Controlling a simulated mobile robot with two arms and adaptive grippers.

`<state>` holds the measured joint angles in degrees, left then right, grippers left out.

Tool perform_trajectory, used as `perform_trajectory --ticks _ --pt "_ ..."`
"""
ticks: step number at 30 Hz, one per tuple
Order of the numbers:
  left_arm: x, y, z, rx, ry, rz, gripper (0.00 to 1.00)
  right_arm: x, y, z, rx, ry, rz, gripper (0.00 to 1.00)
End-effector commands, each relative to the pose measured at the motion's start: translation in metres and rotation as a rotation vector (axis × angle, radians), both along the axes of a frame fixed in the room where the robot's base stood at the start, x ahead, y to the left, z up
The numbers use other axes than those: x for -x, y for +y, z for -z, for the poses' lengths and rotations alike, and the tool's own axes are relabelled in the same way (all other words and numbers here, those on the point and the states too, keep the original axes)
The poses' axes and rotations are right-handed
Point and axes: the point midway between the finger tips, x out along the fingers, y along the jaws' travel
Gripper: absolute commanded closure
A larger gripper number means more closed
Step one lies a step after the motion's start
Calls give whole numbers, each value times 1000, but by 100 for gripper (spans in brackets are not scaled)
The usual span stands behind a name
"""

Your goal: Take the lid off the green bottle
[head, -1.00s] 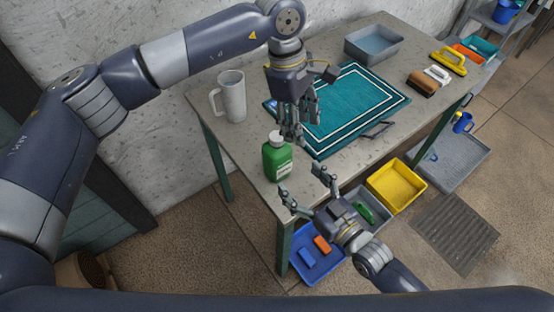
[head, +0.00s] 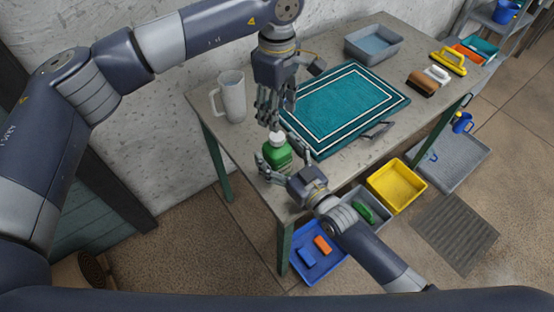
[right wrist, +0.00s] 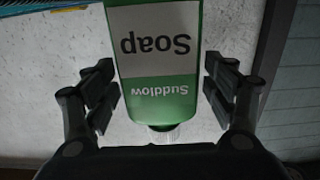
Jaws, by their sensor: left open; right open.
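The green bottle (head: 279,157) with a white lid (head: 277,138) stands upright at the near left end of the table. Its label reads "Soap" and "Suddlow" upside down in the right wrist view (right wrist: 160,75). My left gripper (head: 270,122) is open and points down just above and slightly left of the lid. My right gripper (head: 276,168) is open around the lower part of the bottle. In the right wrist view, its fingers stand on either side of the bottle with gaps between. The lid shows there only as a pale blurred piece at the bottle's end.
The table (head: 235,143) also holds a pale pitcher (head: 232,97), a teal rug (head: 345,105), a grey basin (head: 374,42) and several brushes at the far right. Blue (head: 318,266) and yellow bins (head: 397,187) stand on the floor.

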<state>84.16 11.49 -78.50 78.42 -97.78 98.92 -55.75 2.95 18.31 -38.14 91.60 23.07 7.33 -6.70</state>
Motion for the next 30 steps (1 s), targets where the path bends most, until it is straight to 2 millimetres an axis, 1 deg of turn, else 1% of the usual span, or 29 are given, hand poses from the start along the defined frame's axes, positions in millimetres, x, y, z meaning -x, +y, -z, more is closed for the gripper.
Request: perform_trajectory --ticks 9,11,12,14,15,17,19,20,23,26,30 --pt "0 0 0 0 0 0 53 -2 2 0 0 0 -1 22" --pt "0 0 0 0 0 0 53 -2 2 0 0 0 -1 36" --pt "0 0 0 0 0 0 53 -2 2 0 0 0 0 45" --pt "0 0 0 1 1 0 53 -2 2 0 0 0 0 59" --pt "0 0 0 1 1 0 53 -2 2 0 0 0 0 68" --pt "0 0 0 1 1 0 53 -2 2 0 0 0 0 81" --pt "0 0 0 0 0 0 53 -2 2 0 0 0 0 97" --pt "0 0 0 0 0 2 53 -2 2 0 0 0 0 100" --pt "0 0 0 0 0 30 53 -2 2 0 0 0 0 100" --pt "0 0 0 0 0 116 53 -2 1 0 0 0 0 100" --pt "0 0 0 1 -1 331 53 -2 1 0 0 0 0 100"
